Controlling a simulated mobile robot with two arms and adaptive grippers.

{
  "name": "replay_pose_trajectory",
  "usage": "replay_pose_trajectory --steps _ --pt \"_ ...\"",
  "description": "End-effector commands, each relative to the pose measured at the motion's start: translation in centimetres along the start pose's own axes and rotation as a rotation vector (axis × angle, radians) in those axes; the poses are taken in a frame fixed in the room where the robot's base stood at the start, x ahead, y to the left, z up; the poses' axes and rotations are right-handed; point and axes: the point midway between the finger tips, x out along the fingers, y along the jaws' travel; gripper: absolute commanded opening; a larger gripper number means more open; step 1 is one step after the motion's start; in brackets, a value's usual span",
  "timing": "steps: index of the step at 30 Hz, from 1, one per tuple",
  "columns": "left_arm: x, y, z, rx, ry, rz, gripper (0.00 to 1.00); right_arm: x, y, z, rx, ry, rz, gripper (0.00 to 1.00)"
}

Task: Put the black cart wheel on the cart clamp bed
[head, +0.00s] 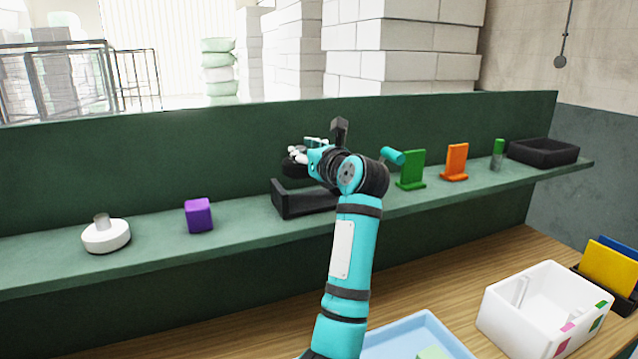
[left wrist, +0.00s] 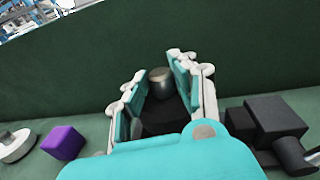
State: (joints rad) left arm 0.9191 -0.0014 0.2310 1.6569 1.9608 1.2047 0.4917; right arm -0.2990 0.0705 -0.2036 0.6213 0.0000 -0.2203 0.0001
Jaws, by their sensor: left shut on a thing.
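My left gripper (head: 302,155) is shut on the black cart wheel (head: 291,168) and holds it above the green shelf. The black clamp (head: 300,203), which I take as the cart clamp bed, stands on the shelf just below the gripper. My arm hides part of it. In the left wrist view the clamp (left wrist: 270,120) is to the right of the fingers, apart from the wheel. My right gripper is not in view.
A white wheel (head: 106,236) and a purple cube (head: 198,215) stand left on the shelf (head: 150,245). Green (head: 411,169) and orange (head: 456,162) brackets, a small cylinder (head: 497,157) and a black tray (head: 543,151) stand right. A white bin (head: 510,318) is below. The back panel rises behind.

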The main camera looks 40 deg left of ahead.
Motion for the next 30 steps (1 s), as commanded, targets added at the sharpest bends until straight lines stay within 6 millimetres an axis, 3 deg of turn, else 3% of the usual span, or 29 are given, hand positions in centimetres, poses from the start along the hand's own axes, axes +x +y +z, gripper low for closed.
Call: replay_pose_trajectory --steps 6,15,27,28,30 --pt "0.1 0.1 -2.4 0.002 -0.003 -0.002 0.00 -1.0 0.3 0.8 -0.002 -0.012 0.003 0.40" --pt "0.3 0.3 -6.2 0.002 -0.003 -0.001 0.00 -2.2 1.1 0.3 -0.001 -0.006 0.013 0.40" --pt "0.3 0.3 -7.0 -0.002 -0.003 -0.002 0.00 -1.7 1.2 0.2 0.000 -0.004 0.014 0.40" --pt "0.3 0.3 -6.9 -0.001 -0.002 -0.002 0.30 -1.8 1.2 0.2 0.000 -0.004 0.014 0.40" --pt "0.3 0.3 -6.9 -0.001 -0.001 -0.002 0.39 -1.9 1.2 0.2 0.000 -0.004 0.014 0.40"
